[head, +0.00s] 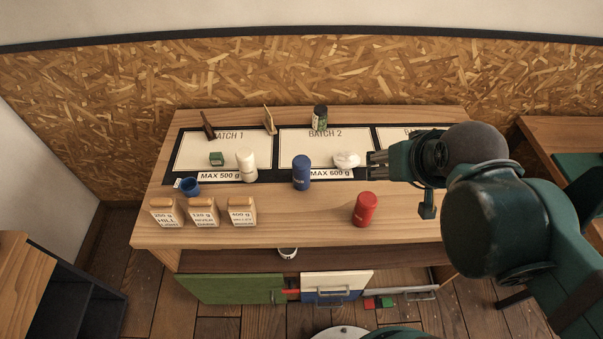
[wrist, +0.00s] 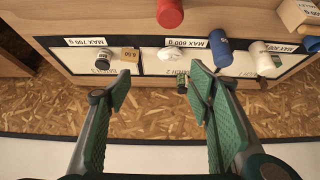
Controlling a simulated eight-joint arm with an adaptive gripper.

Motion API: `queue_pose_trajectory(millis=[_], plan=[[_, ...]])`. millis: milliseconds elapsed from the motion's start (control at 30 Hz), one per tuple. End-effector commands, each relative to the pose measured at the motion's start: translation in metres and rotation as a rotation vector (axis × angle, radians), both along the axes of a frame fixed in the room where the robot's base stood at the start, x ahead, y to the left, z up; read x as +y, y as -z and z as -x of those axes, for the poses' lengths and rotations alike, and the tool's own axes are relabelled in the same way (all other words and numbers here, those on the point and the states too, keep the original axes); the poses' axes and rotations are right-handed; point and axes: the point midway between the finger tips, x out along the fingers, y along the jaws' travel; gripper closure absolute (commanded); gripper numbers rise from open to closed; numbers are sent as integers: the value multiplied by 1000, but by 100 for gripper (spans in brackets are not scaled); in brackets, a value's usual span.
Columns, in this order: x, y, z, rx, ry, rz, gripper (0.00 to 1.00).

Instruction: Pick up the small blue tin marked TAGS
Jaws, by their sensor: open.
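A blue cylindrical tin (head: 302,173) stands upright at the front edge of the Batch 2 area, left of the MAX 600 g label. It carries small pale lettering that I cannot read clearly. In the wrist view the blue tin (wrist: 220,49) is beyond the fingertips, toward the upper right. My gripper (head: 374,164) is to the right of the tin, beside a white lumpy object. In the wrist view my gripper (wrist: 160,88) has its fingers wide apart with nothing between them.
A white lumpy object (head: 346,160) lies between tin and gripper. A red cylinder (head: 365,209) stands in front, a white one (head: 246,166) to the left. A dark jar (head: 320,117) stands behind. A blue cup (head: 190,187) and labelled wooden blocks (head: 242,212) are at left.

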Motion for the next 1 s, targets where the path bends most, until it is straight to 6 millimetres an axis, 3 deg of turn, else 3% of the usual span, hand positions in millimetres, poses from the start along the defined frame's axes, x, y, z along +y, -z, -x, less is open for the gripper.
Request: queue_pose_trajectory(millis=[367, 1000], plan=[[6, 0, -10, 26, 53, -48, 48], [45, 14, -64, 186, 395, -278, 48]])
